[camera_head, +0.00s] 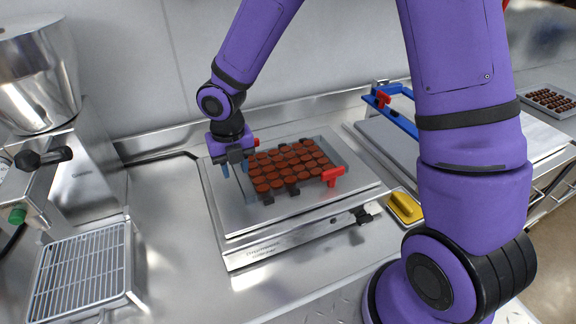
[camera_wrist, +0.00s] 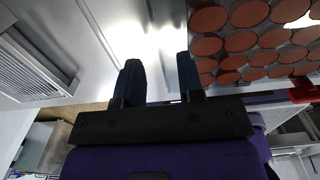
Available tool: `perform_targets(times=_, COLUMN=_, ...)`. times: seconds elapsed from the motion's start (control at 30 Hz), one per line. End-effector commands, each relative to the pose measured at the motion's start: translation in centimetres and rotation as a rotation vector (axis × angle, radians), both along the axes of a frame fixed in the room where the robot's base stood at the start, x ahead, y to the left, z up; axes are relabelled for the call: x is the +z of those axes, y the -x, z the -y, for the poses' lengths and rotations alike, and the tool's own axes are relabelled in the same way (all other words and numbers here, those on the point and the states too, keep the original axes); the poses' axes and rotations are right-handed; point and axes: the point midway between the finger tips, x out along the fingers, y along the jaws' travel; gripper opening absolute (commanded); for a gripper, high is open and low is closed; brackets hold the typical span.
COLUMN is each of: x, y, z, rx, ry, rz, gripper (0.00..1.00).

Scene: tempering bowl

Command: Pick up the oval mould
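A grey mould (camera_head: 334,150) filled with several rounded brown pieces lies flat on a metal plate, and I take it to be the oval mould. Its pieces (camera_wrist: 238,41) fill the upper right of the wrist view, and its far part is out of that view. My gripper (camera_head: 235,169) points down at the mould's left edge. In the wrist view my gripper (camera_wrist: 160,80) has its two dark blue fingers apart, with only bright metal showing between them. The right finger is close beside the mould's edge; I cannot tell whether it touches.
A red clamp (camera_head: 332,175) sits at the mould's front right edge. The plate belongs to a low machine (camera_head: 285,240). A yellow object (camera_head: 405,208) lies to its right. A blue frame (camera_head: 395,114) and another filled mould (camera_head: 549,101) stand further right. A grated machine (camera_head: 80,268) is at left.

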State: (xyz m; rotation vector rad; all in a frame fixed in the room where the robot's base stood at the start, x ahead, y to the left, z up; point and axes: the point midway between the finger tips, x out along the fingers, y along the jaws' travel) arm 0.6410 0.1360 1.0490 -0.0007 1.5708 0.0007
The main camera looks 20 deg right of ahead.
Motion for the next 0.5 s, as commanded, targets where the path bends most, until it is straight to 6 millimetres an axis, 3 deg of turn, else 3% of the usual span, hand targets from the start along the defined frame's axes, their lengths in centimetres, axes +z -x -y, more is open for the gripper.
perform_targets(times=0.2, x=-2.9, y=0.0, z=0.0, rx=0.001, ry=0.001, rz=-0.002, gripper=0.35)
perform_targets(times=0.5, x=-3.4, y=0.0, z=0.1, rx=-0.001, ry=0.000, rz=0.000, gripper=0.35)
